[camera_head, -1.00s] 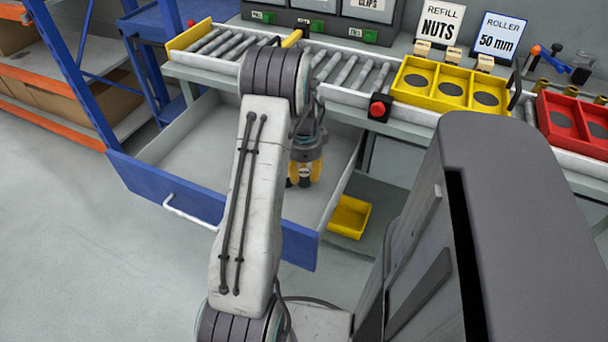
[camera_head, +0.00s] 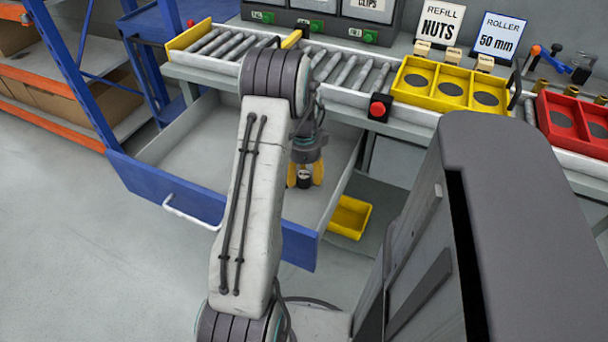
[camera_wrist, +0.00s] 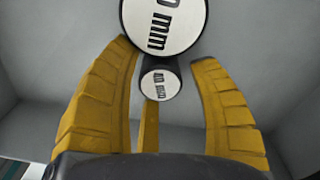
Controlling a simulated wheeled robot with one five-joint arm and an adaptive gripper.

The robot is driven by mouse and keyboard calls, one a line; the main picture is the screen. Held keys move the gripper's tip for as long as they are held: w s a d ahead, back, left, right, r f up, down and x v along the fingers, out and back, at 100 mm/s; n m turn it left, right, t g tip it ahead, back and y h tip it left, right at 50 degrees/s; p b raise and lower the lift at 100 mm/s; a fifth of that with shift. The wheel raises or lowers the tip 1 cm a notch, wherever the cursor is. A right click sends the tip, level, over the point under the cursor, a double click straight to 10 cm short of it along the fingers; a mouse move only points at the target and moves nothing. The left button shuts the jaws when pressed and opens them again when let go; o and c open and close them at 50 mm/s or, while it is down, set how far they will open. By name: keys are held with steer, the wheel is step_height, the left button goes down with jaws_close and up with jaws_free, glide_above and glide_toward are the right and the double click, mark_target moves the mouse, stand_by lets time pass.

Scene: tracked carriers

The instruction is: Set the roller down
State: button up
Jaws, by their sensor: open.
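My gripper (camera_head: 305,183) is low inside the open drawer, its yellow fingers apart. In the wrist view the fingers (camera_wrist: 168,60) stand on both sides of a dark roller (camera_wrist: 147,66), with a gap on the right. Its white end reads what looks like 40 mm. A larger white round end (camera_wrist: 165,22), its label cut off to "0 mm", is just beyond it at the top edge. In the head view a small dark roller with a pale end (camera_head: 304,180) shows between the fingers. Whether any finger touches it I cannot tell.
The drawer (camera_head: 165,190) has a blue front, and its grey floor is bare to the left. A yellow bin (camera_head: 349,217) sits right of it. Above are a roller conveyor (camera_head: 345,72), a yellow carrier (camera_head: 425,102), a red carrier (camera_head: 590,148) and a "ROLLER 50 mm" sign (camera_head: 498,38).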

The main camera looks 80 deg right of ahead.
mark_target(302, 174)
step_height(302, 174, up, 12)
steer(key=p, duration=0.1)
steer(key=shift+r+p, duration=0.15)
steer(key=shift+p, duration=0.25)
steer(key=w+a+r+n+h, duration=0.1)
steer(key=w+a+r+n, duration=0.3)
steer(key=w+a+n, duration=0.5)
steer(key=w+a+r+n, duration=0.55)
steer(key=w+a, duration=0.55)
steer(key=w, duration=0.3)
steer(key=w+a+r+n+t, duration=0.1)
steer(key=w+a+n+t, duration=0.1)
steer(key=a+n, duration=0.85)
steer(key=s+a+n, duration=0.3)
steer(key=a+n, duration=0.1)
steer(key=a, duration=0.3)
steer(key=s+a+f+n+y, duration=0.1)
steer(key=s+a+n, duration=0.2)
steer(key=a, duration=0.5)
steer(key=shift+s+n+t, duration=0.2)
steer(key=shift+n+t, duration=0.1)
steer(key=shift+n, duration=0.4)
